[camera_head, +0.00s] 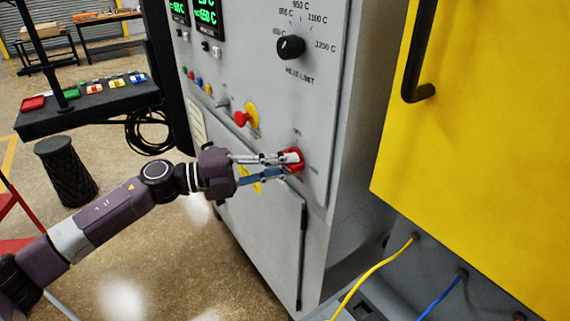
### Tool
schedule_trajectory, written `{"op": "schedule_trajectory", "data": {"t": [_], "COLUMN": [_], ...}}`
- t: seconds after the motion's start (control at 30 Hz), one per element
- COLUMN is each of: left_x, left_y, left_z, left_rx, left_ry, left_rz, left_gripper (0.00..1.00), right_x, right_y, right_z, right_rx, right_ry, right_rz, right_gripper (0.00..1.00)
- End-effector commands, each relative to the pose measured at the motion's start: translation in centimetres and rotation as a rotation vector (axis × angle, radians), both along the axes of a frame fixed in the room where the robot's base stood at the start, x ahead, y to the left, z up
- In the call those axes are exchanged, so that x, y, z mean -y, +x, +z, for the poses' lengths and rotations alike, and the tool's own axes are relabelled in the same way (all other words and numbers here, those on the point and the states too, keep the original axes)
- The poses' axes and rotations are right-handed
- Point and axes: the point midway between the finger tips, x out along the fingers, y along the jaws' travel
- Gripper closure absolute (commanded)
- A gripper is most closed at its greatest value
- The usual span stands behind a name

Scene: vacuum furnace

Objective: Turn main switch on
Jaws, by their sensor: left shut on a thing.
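The main switch appears to be the red rotary knob (293,157) low on the grey furnace control panel (265,75). My left gripper (282,165) reaches in from the left and is shut on this red knob, one finger above and one below. The fingers partly hide the knob, so its turned position cannot be told. A yellow label (250,181) shows behind the fingers. My right gripper is not in view.
A red button on a yellow plate (246,117) sits above my left gripper. A black dial (291,47) and green displays are higher up. A yellow cabinet (475,130) stands at right. A black table (95,107) and stool (66,170) are at left.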

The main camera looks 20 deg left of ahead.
Motion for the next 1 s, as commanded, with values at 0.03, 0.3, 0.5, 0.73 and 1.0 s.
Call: {"op": "schedule_trajectory", "data": {"t": [0.03,0.3,0.5,0.73,1.0], "left_x": [0.03,0.04,0.05,0.04,-0.49], "left_y": [-0.04,-0.03,-0.04,-0.02,-0.23], "left_z": [-0.06,-0.12,-0.14,-0.10,-0.11], "left_rx": [0.003,0.009,0.009,0.007,0.006], "left_ry": [0.006,0.013,0.013,0.011,0.010], "left_rz": [-0.001,-0.001,-0.001,-0.001,0.002], "left_gripper": [1.00,1.00,0.82,0.68,0.68], "right_x": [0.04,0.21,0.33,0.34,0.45], "right_y": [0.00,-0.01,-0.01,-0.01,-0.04], "right_z": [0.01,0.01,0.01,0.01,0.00], "right_rx": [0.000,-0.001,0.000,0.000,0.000], "right_ry": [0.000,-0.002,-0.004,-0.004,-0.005], "right_rz": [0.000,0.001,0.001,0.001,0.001], "right_gripper": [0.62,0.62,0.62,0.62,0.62]}}
